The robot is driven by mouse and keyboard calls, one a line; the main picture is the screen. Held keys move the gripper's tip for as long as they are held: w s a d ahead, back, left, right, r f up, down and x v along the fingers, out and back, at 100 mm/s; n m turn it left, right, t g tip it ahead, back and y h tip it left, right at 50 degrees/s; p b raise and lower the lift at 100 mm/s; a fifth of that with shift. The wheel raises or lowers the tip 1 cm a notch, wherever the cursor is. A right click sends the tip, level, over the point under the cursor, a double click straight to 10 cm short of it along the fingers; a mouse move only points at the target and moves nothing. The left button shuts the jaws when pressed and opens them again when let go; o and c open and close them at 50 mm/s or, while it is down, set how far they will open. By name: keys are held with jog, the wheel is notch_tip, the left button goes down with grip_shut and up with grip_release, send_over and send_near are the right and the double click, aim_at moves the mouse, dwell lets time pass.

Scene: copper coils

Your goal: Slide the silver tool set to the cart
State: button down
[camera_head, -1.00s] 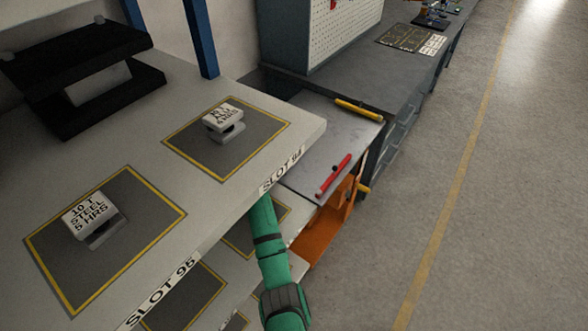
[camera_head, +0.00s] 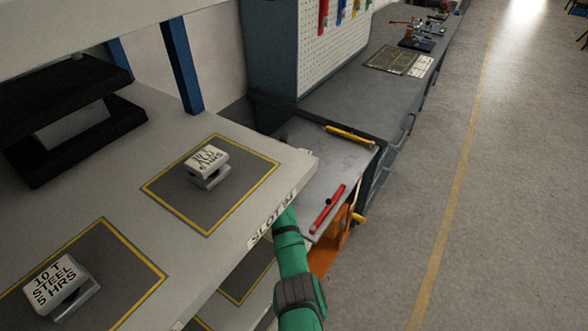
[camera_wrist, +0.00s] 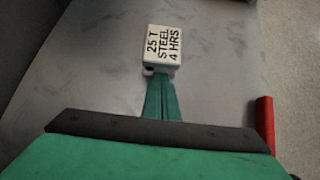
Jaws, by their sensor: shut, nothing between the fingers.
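A small light-coloured tool set (camera_wrist: 163,45) labelled "25 T STEEL 4 HRS" stands on a smooth grey metal surface in the wrist view. My gripper (camera_wrist: 161,82) is shut, its green fingertips at the near side of the tool set's base; I cannot tell whether they touch. In the head view the cart (camera_head: 345,160) has a grey top, a red bar, a yellow bar and an orange frame. The red bar (camera_wrist: 265,125) also shows right of my gripper in the wrist view. In the head view the shelf hides my gripper and this tool set.
The upper shelf (camera_head: 150,145) overhangs my arm and carries two other labelled tool sets (camera_head: 208,168) (camera_head: 62,285) on yellow-edged mats. A workbench (camera_head: 345,90) with a pegboard stands behind the cart. Open floor (camera_head: 500,200) lies to the right.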

jog(key=shift+s+a+r, duration=0.1)
jog(key=shift+s+r, duration=0.05)
jog(key=shift+r, duration=0.1)
jog(key=shift+v, duration=1)
jog(key=s+a, duration=0.2)
jog(key=s, duration=0.1)
jog(key=s+a, duration=0.2)
jog(key=s, duration=0.2)
jog(key=s+a, duration=0.2)
jog(key=s, duration=0.1)
jog(key=shift+s+a, duration=0.2)
jog(key=shift+s, duration=0.05)
